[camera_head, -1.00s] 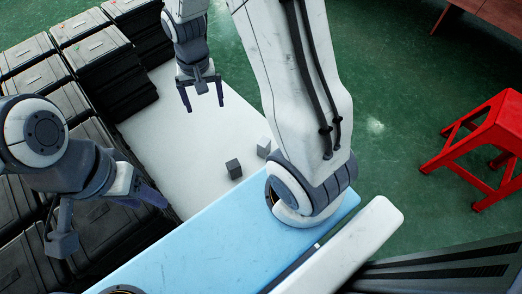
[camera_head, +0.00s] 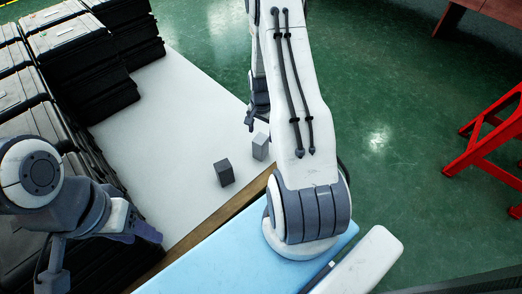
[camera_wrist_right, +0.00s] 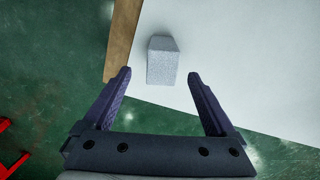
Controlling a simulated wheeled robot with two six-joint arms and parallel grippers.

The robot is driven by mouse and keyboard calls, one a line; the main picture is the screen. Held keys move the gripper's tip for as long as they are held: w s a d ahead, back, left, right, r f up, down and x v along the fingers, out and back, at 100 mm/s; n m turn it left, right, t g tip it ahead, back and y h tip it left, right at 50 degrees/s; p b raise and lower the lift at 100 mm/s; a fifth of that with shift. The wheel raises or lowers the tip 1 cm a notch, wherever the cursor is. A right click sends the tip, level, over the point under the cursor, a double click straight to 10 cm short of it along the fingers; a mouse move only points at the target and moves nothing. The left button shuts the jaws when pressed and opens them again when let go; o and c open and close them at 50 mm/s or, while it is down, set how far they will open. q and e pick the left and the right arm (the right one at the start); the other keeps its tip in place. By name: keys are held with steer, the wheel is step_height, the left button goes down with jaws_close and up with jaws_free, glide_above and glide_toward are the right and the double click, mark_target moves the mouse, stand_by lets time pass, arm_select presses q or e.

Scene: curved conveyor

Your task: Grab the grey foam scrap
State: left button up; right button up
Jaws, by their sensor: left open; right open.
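A light grey block with a speckled, foam-like face (camera_head: 260,146) stands near the right corner of the white surface. It also shows in the right wrist view (camera_wrist_right: 162,66), ahead of and between my right fingertips, not gripped. A darker grey block (camera_head: 224,172) stands to its left, nearer the wooden edge. My right gripper (camera_wrist_right: 158,76) is open and empty; in the head view it (camera_head: 251,118) is partly hidden behind my arm, just beyond the light block. My left gripper (camera_head: 101,256) is open over the black cases at the left, away from both blocks.
The white surface (camera_head: 150,120) is otherwise bare, with a wooden edge (camera_head: 215,222) at the front. Stacked black cases (camera_head: 95,75) line its left side. A red stool (camera_head: 490,130) stands on the green floor at the right.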

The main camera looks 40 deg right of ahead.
mark_target(261, 138)
step_height(261, 138, down, 3)
steer(key=shift+w+b, duration=0.1)
steer(key=shift+b, duration=0.5)
step_height(261, 138, down, 5)
steer(key=b, duration=0.4)
steer(key=shift+w+r, duration=0.1)
steer(key=shift+r, duration=0.1)
steer(key=c, duration=1.4)
